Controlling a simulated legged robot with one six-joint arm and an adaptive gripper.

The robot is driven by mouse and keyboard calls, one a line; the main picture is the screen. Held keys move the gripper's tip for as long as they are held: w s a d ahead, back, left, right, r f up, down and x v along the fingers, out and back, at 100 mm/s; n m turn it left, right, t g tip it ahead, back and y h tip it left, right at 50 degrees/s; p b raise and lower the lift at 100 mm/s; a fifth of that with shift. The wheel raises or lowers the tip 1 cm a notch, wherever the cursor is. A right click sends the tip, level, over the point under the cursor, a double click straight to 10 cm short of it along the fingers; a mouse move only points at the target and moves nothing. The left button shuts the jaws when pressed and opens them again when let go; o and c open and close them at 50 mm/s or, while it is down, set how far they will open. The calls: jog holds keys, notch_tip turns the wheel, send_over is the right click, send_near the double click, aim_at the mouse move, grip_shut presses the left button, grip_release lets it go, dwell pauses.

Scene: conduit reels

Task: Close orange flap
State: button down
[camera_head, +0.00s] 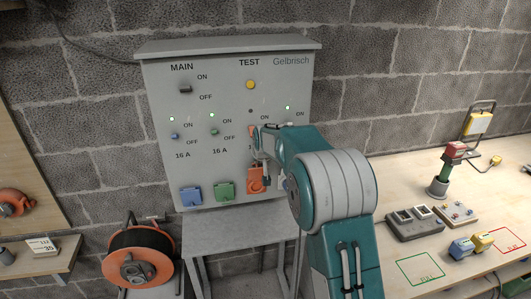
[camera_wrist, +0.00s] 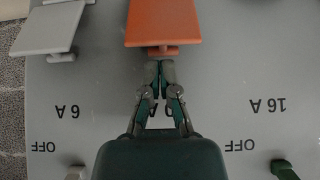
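The orange flap (camera_head: 256,180) is on the grey panel's lower row, to the right of the green flap. In the wrist view, which is upside down to the panel, the orange flap (camera_wrist: 163,20) appears at top centre, with a small tab at its near edge. My gripper (camera_wrist: 160,66) has its fingertips close together just at that tab; I cannot tell whether they touch it. Nothing is visibly held between them. In the head view my gripper (camera_head: 263,172) is in front of the orange socket and partly covers it.
The panel (camera_head: 155,95) also carries a blue flap (camera_head: 190,196), a green flap (camera_head: 224,191) and a grey flap (camera_wrist: 48,30) beside the orange one. Switches sit above them. A cable reel (camera_head: 135,268) stands at lower left. A workbench (camera_head: 405,170) with devices is at right.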

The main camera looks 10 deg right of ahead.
jog(key=s+r, duration=0.4)
jog(key=s, duration=0.6)
jog(key=s+r+g, duration=0.1)
jog(key=s+r, duration=0.4)
jog(key=s, duration=0.4)
jog(key=s+r, duration=0.4)
jog(key=s, duration=0.6)
jog(key=s+f+g, duration=0.1)
jog(key=s+f, duration=0.1)
jog(key=s, duration=0.7)
jog(key=s+f, duration=0.3)
jog(key=s, duration=0.6)
jog(key=w+r, duration=0.2)
jog(key=w, duration=0.8)
jog(key=w+r, duration=0.3)
jog(key=w, duration=0.8)
jog(key=w+f, duration=0.4)
jog(key=w, duration=0.5)
jog(key=w+f+t, duration=0.1)
jog(key=w+f, duration=0.4)
jog(key=w, duration=0.3)
jog(key=w+f+t, duration=0.1)
jog(key=w+f, duration=0.4)
jog(key=w, duration=0.4)
jog(key=shift+w+a+f, duration=0.15)
jog(key=shift+w+f, duration=0.1)
jog(key=shift+w, duration=0.1)
